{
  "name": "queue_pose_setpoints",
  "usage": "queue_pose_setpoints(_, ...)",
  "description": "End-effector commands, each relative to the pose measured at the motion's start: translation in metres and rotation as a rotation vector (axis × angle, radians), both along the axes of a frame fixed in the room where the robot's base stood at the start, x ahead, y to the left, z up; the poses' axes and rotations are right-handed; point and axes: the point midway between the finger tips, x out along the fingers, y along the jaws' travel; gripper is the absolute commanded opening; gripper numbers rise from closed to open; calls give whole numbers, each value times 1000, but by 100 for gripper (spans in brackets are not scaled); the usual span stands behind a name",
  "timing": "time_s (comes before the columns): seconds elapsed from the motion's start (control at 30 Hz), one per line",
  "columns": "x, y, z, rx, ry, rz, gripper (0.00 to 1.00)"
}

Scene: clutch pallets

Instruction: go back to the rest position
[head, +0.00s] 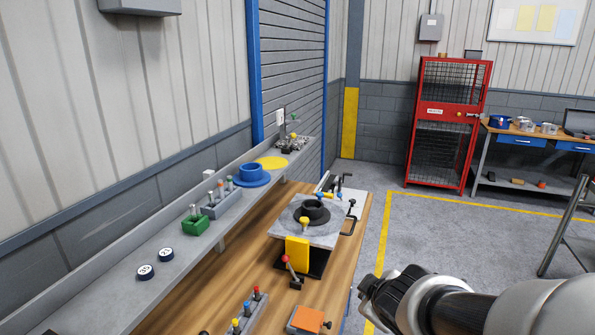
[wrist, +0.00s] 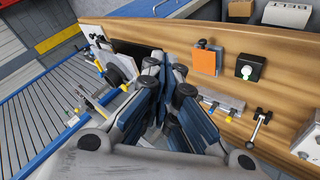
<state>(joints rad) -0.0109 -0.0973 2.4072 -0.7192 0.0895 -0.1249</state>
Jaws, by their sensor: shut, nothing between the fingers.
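My gripper (head: 378,290) is at the lower right in the head view, over the floor side of the wooden bench (head: 255,265). In the wrist view my gripper (wrist: 165,66) fills the middle, with its fingers closed together and nothing seen between them. It is apart from the bench items as far as the views show. A black ringed part (head: 312,210) sits on a grey plate (head: 282,227) on the bench; it also shows left of the fingers in the wrist view (wrist: 120,72). The fingers hide part of the bench there.
A grey shelf (head: 120,300) along the wall holds a blue part (head: 251,173), a green block (head: 196,222) and two dark discs. An orange square (head: 308,320) and a red-knobbed lever (head: 290,270) are on the bench. A red cage (head: 447,125) stands behind; the floor (head: 440,235) between is clear.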

Motion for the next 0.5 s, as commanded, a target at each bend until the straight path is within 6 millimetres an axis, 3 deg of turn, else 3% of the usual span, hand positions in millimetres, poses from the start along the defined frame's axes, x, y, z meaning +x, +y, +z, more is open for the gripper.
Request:
queue_pose_setpoints(0.03, -21, -13, 17, 31, 2, -105, 0)
queue_pose_setpoints(0.2, -107, -32, 37, 201, 91, -429, 0)
queue_pose_setpoints(0.4, -193, -11, 37, 413, 228, -631, 0)
queue_pose_setpoints(0.5, -217, 1, 36, 478, 279, -668, 0)
